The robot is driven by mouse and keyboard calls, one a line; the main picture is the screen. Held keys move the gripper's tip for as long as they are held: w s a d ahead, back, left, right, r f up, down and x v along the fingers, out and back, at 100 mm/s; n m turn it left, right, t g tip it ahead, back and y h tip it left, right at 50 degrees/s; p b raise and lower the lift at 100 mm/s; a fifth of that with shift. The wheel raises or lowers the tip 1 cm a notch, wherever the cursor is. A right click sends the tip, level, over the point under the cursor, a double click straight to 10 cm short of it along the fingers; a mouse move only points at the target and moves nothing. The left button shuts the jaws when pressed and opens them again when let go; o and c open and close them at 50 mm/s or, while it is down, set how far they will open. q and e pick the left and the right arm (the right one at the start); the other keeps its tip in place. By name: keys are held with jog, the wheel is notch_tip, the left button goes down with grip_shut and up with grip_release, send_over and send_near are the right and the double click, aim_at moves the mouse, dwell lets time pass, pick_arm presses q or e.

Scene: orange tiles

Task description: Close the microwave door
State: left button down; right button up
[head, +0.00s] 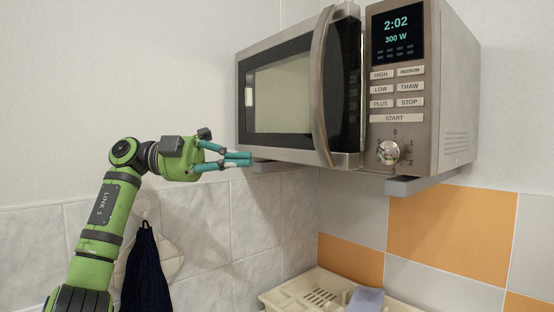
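The microwave (456,110) is a silver-grey box mounted on the wall in the upper right of the head view. Its door (280,97) has a dark frame, a pale window and a tall curved metal handle (322,90) on the right side. The door looks slightly ajar, with a narrow gap beside the control panel; how far it stands out is hard to tell. My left gripper (246,159), green with teal fingers, appears shut and empty. Its fingertips are near the door's lower left corner; whether they touch it is unclear. My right gripper is not in view.
The control panel (396,95) shows 2:02 and 300 W. A grey bracket (430,182) supports the microwave. A dark cloth (146,272) hangs on the wall by my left arm. A cream dish rack (290,296) stands below. The wall left of the microwave is clear.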

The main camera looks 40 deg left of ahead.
aim_at(319, 155)
pick_arm(q)
jog(key=shift+w+a+p+x, duration=0.25)
jog(key=shift+w+p+x, duration=0.2)
jog(key=shift+x, duration=1.6)
jog(key=shift+w+a+p+x, duration=0.35)
jog(key=shift+p+x, duration=0.15)
jog(key=shift+x, duration=1.5)
jog(key=shift+w+a+p+x, duration=0.2)
jog(key=shift+w+p+x, duration=0.25)
jog(key=shift+x, duration=1.6)
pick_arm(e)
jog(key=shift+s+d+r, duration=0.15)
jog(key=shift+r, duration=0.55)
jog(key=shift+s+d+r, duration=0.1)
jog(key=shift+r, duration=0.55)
pick_arm(q)
jog(key=shift+s, duration=0.1)
